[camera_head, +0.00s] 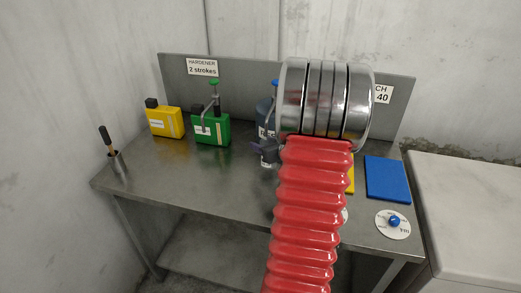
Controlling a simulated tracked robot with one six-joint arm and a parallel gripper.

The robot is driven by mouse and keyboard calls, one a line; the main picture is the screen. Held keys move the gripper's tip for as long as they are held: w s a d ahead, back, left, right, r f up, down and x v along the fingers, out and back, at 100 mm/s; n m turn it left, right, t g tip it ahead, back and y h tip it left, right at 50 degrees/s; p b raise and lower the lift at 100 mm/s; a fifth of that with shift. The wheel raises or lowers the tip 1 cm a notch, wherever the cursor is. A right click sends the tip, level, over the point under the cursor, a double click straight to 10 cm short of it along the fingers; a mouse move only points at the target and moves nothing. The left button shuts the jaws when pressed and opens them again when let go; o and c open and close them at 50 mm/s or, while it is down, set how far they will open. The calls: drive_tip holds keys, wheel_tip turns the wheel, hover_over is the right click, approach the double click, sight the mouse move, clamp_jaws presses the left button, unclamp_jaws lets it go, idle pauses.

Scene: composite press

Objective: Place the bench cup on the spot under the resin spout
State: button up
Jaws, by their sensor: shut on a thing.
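My arm's red ribbed sleeve and metal wrist rings rise through the middle of the head view. My gripper and anything in it are hidden behind them. I cannot make out the bench cup. A dark blue container (263,112) with a blue pump top (275,82) stands at the back of the bench, partly covered by my wrist. It may be the resin pump; its label is unreadable. The spot under its spout cannot be made out.
The grey steel bench (165,172) has free room at front left. A yellow can (165,122), a green pump can (211,130) and a dark, unclear item (267,150) stand on it. A holder (118,164), blue plate (387,178) and round dial (393,225) are near the sides.

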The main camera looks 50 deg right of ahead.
drive_tip(key=shift+w+d, duration=0.2)
drive_tip(key=shift+w, duration=0.2)
drive_tip(key=shift+w, duration=0.3)
drive_tip(key=shift+w+d+f, duration=0.15)
drive_tip(key=shift+w+f, duration=0.05)
drive_tip(key=shift+f, duration=1.55)
drive_tip(key=shift+f, duration=0.15)
drive_tip(key=o, duration=1)
